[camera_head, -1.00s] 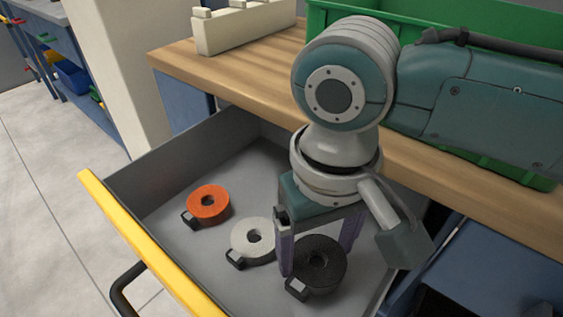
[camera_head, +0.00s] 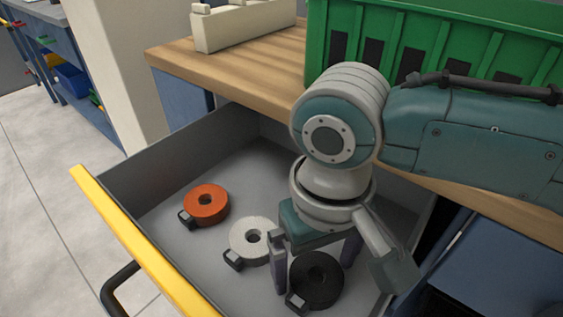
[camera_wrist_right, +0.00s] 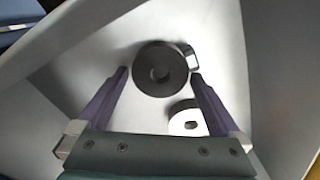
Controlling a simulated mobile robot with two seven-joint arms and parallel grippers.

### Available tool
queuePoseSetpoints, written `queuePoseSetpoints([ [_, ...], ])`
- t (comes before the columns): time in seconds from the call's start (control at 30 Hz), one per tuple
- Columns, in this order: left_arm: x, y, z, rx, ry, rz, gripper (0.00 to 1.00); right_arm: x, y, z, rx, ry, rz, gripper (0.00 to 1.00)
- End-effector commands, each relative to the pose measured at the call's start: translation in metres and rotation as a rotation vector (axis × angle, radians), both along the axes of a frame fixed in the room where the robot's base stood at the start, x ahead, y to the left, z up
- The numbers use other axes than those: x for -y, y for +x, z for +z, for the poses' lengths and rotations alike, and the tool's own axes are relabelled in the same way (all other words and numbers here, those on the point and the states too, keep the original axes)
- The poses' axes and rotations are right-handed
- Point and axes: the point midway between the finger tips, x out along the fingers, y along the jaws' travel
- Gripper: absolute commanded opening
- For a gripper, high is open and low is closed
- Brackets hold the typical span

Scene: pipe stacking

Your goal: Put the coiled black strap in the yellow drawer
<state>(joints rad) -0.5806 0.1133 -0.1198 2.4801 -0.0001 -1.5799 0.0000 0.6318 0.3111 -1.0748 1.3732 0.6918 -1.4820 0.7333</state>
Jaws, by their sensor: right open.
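The coiled black strap (camera_head: 318,283) lies in the drawer with the yellow front (camera_head: 148,250), near its right side. It also shows in the right wrist view (camera_wrist_right: 143,77), flat on the grey drawer floor, with its buckle tab at the right. My right gripper (camera_head: 314,275) is low inside the drawer, pointing down. Its purple fingers stand open on either side of the black strap. In the wrist view the fingertips (camera_wrist_right: 160,74) have a gap to the coil on the left; whether the right one touches the tab I cannot tell. My left gripper is not in view.
A white coil (camera_head: 241,246) lies close left of the black strap, and an orange coil (camera_head: 205,212) lies farther left in the drawer. A green bin (camera_head: 455,55) and a cream rack (camera_head: 245,28) stand on the wooden worktop (camera_head: 225,75). The drawer's back left floor is clear.

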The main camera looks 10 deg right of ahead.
Motion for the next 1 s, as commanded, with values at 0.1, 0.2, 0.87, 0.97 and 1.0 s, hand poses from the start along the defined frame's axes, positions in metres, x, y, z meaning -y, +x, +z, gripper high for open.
queuePoseSetpoints([
  [0.1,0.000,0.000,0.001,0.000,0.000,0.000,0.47,0.000,0.000,0.003,0.001,0.000,0.000,1.00],
  [0.2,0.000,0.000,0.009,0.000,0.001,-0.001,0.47,0.000,0.000,0.016,0.001,0.002,0.001,1.00],
  [0.87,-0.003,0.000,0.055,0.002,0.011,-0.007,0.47,0.000,0.000,0.124,0.000,0.001,-0.001,1.00],
  [0.97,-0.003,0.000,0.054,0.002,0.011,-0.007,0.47,0.000,0.000,0.125,-0.001,0.001,-0.001,1.00],
  [1.0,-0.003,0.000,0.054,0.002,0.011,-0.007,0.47,0.000,0.000,0.124,-0.001,0.001,-0.001,1.00],
])
